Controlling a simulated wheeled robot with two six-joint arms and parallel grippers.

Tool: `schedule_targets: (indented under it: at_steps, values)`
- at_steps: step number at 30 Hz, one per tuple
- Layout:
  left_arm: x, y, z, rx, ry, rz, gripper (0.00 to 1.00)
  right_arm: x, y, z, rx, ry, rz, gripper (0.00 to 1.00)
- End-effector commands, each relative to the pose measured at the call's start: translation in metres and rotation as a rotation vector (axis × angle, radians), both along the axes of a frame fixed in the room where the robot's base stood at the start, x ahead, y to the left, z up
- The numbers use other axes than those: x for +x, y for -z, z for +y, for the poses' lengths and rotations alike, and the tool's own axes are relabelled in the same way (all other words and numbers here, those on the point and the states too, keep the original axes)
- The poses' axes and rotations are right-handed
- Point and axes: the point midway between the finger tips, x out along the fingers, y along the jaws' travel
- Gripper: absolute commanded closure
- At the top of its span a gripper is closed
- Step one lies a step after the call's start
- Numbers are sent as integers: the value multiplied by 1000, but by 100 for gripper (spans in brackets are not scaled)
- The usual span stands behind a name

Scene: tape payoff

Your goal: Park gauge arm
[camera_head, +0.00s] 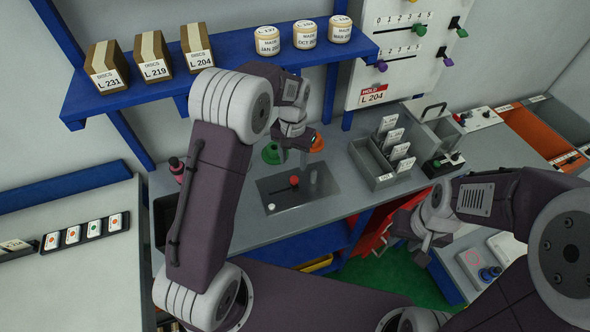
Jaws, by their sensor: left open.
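No part is labelled as the gauge arm, so I cannot tell for certain which it is. A red-knobbed lever (294,181) stands on a dark plate (262,187) set in the grey bench, with a white knob (270,206) at its front left. My left gripper (294,154) hangs open above the back of this plate, behind the red knob and apart from it. A green cone-like piece (271,153) and an orange one (317,143) show on either side of it.
A blue shelf (225,72) with boxes and jars hangs above the bench. A grey card rack (372,165) stands right of the plate, below a slider panel (405,50). A red drawer (375,230) stands out below the bench. A side table (80,270) is at left.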

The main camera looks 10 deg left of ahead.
Motion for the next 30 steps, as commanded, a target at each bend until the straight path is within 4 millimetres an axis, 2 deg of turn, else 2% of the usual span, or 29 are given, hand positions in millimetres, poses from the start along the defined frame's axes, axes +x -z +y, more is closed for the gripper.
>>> schedule_targets:
  at_steps: [5, 9, 15, 19, 25, 26, 30]
  values:
    - [-1, 20, 0, 1, 0, 6, 52, 0, -3, 0, 0, 0, 0, 64]
    - [-2, 50, 0, 0, 0, 6, 52, 0, -9, 0, 0, 0, 0, 64]
    - [0, 82, 0, 0, 0, 2, 52, 0, -15, 0, 0, 0, 0, 64]
    - [0, 91, 0, 0, 0, 0, 52, 0, -15, 0, 0, 0, 0, 64]
    - [0, 92, 0, 0, 0, -1, 52, 0, -15, 0, 0, 0, 0, 64]
    - [0, 92, 0, 0, 0, -1, 54, 0, -15, 0, 0, 0, 0, 64]
    - [0, 91, 0, 0, 0, -1, 93, 0, -15, 0, 0, 0, 0, 64]
